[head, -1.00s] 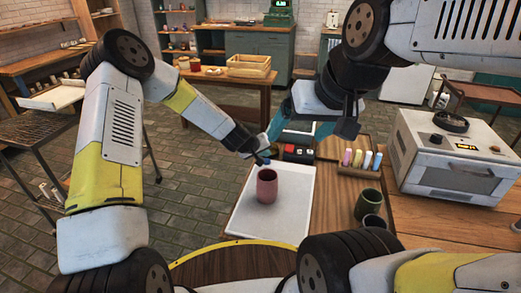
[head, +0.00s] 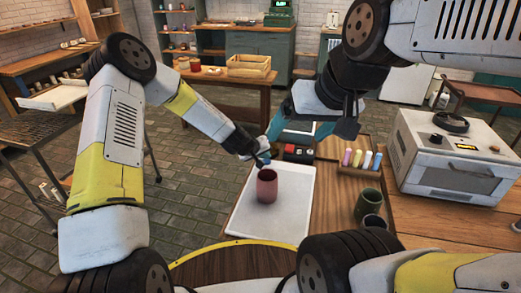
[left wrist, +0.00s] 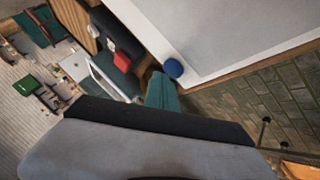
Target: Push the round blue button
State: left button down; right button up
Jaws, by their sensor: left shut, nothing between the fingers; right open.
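The round blue button (left wrist: 173,68) shows in the left wrist view at the corner of a white board (left wrist: 215,35). In the head view it is mostly hidden around my left gripper's tip. My left gripper (head: 261,160) is shut and empty, pointing down at the board's far left corner, close to the button. I cannot tell whether it touches the button. My right gripper (head: 312,128) has teal fingers spread apart. It is open and empty, over the far end of the table.
A pinkish-red cup (head: 267,186) stands on the white board, just nearer than my left gripper. Coloured sticks stand in a wooden holder (head: 358,171). A green cup (head: 368,203) and a dark cup stand at right, beside a white oven (head: 450,160).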

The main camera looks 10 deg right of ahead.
pick_arm(q)
jog(key=shift+s+a+f, duration=0.15)
jog(key=shift+s+f, duration=0.1)
jog(key=shift+f, duration=0.6)
dwell(0.5)
jog(key=shift+r, duration=0.9)
jog(key=shift+w, duration=0.1)
jog(key=shift+r, duration=3.1)
pick_arm(e)
grip_shut()
